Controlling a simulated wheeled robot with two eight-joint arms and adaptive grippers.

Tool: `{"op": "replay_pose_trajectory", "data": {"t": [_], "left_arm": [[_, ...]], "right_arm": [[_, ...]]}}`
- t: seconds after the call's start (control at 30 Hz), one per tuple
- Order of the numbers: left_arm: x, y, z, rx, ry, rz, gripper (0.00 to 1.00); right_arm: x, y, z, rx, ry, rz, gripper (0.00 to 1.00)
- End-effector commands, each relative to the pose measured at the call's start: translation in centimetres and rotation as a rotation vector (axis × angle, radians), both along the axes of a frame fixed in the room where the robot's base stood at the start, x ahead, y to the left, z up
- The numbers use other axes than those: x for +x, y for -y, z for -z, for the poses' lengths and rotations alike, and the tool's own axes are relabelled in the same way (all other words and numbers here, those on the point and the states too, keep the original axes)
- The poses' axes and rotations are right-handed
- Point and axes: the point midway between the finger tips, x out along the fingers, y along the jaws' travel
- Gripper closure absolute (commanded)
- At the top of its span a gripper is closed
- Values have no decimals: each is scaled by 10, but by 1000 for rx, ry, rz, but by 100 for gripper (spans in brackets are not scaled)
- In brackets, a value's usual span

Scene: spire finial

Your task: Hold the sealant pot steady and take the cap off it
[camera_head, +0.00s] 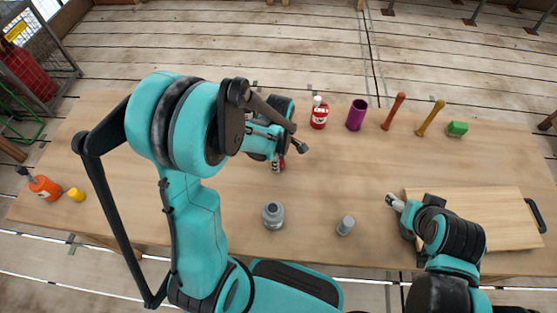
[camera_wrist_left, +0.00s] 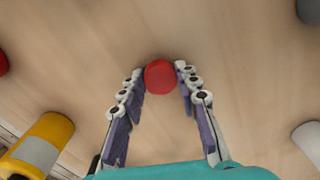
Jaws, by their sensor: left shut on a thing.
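My left gripper (camera_head: 279,162) reaches down to the middle of the table and is shut on a small red thing with a round top. In the left wrist view the red top (camera_wrist_left: 160,76) sits between the fingertips. Its lower part is hidden, so I cannot tell whether it is the sealant pot or its cap.
The board (camera_head: 490,205) lies at right.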

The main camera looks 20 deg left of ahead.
Motion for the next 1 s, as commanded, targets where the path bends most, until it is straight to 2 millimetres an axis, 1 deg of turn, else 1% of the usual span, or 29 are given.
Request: {"op": "replay_pose_trajectory", "data": {"t": [0.03, 0.07, 0.1, 0.13, 0.43, 0.53, 0.67, 0.9, 1.0], "left_arm": [[0, 0, 3, 0, 0, 0, 100], [0, 0, 3, 0, 0, 0, 63], [0, 0, 2, 0, 0, 0, 53], [0, 0, 2, 0, 0, 0, 48], [0, 0, 1, 0, 0, 0, 48], [0, 0, -5, 0, 0, 0, 48], [0, 0, -28, 0, 0, 0, 48], [0, 0, -83, 0, 0, 0, 48], [-1, 0, -101, 0, 0, 0, 48]], "right_arm": [[0, 0, 3, 0, 0, 0, 32], [0, 0, 3, 0, 0, 0, 32], [0, 0, 2, 0, 0, 0, 32], [0, 0, 2, 0, 0, 0, 32], [0, 0, 1, 0, 0, 0, 32], [0, 0, -4, 0, 0, 0, 32], [0, 0, -14, 0, 0, 0, 32], [0, 0, -36, 0, 0, 0, 32], [0, 0, -42, 0, 0, 0, 32]]}}
